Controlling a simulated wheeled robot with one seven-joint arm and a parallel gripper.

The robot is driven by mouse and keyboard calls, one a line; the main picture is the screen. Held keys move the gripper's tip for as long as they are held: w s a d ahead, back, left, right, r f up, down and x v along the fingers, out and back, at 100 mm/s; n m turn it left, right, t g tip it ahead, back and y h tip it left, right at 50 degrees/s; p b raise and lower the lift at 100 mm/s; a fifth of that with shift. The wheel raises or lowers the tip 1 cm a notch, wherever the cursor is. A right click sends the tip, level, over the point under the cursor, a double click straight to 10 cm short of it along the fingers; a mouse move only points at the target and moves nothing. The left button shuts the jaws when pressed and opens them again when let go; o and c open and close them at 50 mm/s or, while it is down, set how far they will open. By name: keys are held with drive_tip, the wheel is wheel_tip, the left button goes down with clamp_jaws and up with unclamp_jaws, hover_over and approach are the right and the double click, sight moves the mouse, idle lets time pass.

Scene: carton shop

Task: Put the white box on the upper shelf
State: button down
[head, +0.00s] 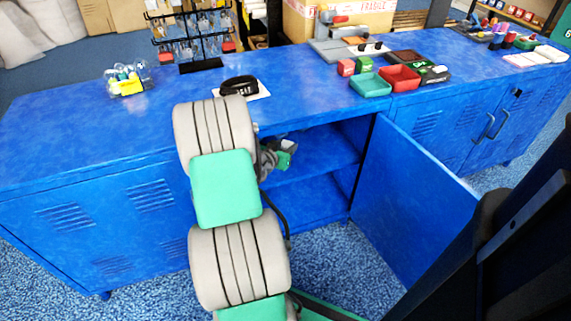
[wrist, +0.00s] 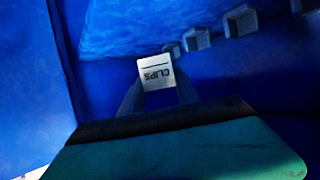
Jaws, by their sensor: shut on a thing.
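The white box (wrist: 155,70), marked CLIPS, is between the two fingers of my gripper (wrist: 157,86) in the wrist view. The lettering reads upside down there. The fingers are shut on the box's sides. In the head view my arm hides the fingers and the box; only part of my wrist shows inside the open blue cabinet. The upper shelf (head: 322,152) shows to the right of my wrist, with an open space below it. I cannot tell whether the box touches a surface.
Several pale boxes (wrist: 240,20) stand in a row inside the cabinet. The cabinet door (head: 405,195) is swung open at the right.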

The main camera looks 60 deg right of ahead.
wheel_tip(320, 180, down, 7)
drive_tip(key=b, duration=0.2)
drive_tip(key=shift+s+a+f+b, duration=0.1)
drive_tip(key=shift+a+f+b, duration=0.05)
drive_tip(key=shift+b, duration=0.25)
drive_tip(key=shift+r, duration=0.2)
drive_tip(key=shift+f, duration=0.2)
drive_tip(key=c, duration=0.9)
unclamp_jaws()
drive_tip(key=shift+a+r, duration=0.15)
drive_tip(key=shift+r, duration=0.2)
drive_tip(key=p+v, duration=0.3)
drive_tip(key=v, duration=0.8)
drive_tip(key=shift+a+r, duration=0.1)
drive_tip(key=shift+a, duration=0.1)
